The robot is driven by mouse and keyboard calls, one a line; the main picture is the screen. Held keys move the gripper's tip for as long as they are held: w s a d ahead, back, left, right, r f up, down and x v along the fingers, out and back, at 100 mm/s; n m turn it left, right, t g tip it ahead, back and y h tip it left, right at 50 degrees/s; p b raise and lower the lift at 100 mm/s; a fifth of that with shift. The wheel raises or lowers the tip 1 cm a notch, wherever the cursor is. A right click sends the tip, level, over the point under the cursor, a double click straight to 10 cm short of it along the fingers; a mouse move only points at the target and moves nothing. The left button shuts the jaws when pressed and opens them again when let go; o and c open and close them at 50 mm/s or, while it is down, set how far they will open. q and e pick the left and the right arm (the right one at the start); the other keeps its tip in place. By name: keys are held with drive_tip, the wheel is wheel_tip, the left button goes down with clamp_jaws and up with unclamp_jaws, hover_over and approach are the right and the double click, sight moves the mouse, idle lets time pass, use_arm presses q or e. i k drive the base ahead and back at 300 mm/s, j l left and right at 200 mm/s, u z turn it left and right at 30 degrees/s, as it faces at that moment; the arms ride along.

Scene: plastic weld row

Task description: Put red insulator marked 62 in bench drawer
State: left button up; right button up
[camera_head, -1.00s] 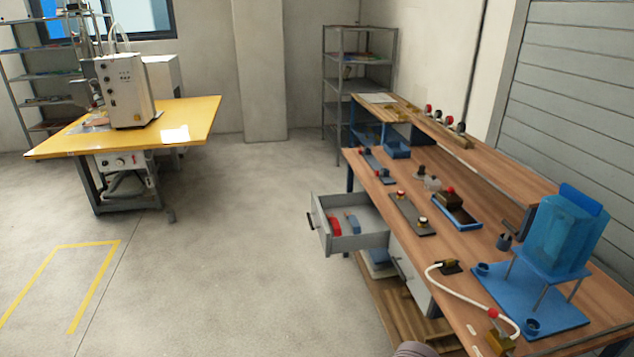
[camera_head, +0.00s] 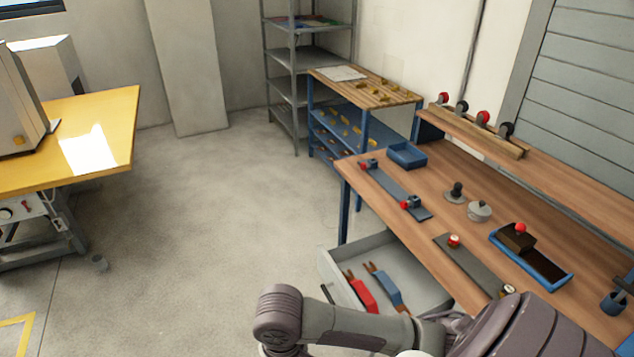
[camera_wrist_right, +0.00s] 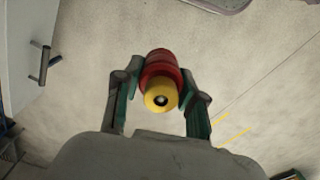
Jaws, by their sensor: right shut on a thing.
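My right gripper (camera_wrist_right: 160,100) is shut on a red insulator (camera_wrist_right: 160,68) with a yellow end, seen in the right wrist view above the floor. No marking can be read on it. The bench drawer (camera_head: 405,257) stands open under the bench in the head view, with a red-handled tool (camera_head: 361,294) and a blue-handled tool (camera_head: 385,288) inside. My arm crosses in front of the drawer and hides its near part. The right gripper is not visible in the head view. My left gripper is in neither view.
The wooden bench top (camera_head: 455,225) holds a blue tray (camera_head: 407,155), grey fixture strips (camera_head: 470,265) and a blue-edged block holder (camera_head: 530,255). A yellow table (camera_head: 100,140) stands at the left. The floor (camera_head: 220,200) between them is clear.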

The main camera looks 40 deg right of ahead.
sight(413, 304)
drive_tip(key=i+z, duration=0.25)
drive_tip(key=i, duration=0.25)
drive_tip(key=i+z, duration=0.25)
drive_tip(key=i, duration=0.25)
drive_tip(key=i+j+z, duration=0.25)
drive_tip(key=i, duration=0.2)
drive_tip(key=i+j+z, duration=0.25)
drive_tip(key=i, duration=0.2)
drive_tip(key=i+z, duration=0.15)
drive_tip(key=z, duration=0.3)
drive_tip(key=i+z, duration=0.2)
drive_tip(key=z, duration=0.25)
drive_tip(key=i+z, duration=0.2)
drive_tip(key=z, duration=0.25)
drive_tip(key=i+j+z, duration=0.15)
drive_tip(key=z, duration=0.3)
drive_tip(key=i+j+z, duration=0.15)
drive_tip(key=z, duration=0.3)
drive_tip(key=i+j+z, duration=0.1)
drive_tip(key=z, duration=0.3)
drive_tip(key=i+j+z, duration=0.2)
drive_tip(key=z, duration=0.2)
drive_tip(key=i+j+z, duration=0.25)
drive_tip(key=z, duration=0.15)
drive_tip(key=i+j+z, duration=0.15)
drive_tip(key=j+z, duration=0.25)
drive_tip(key=l, duration=0.1)
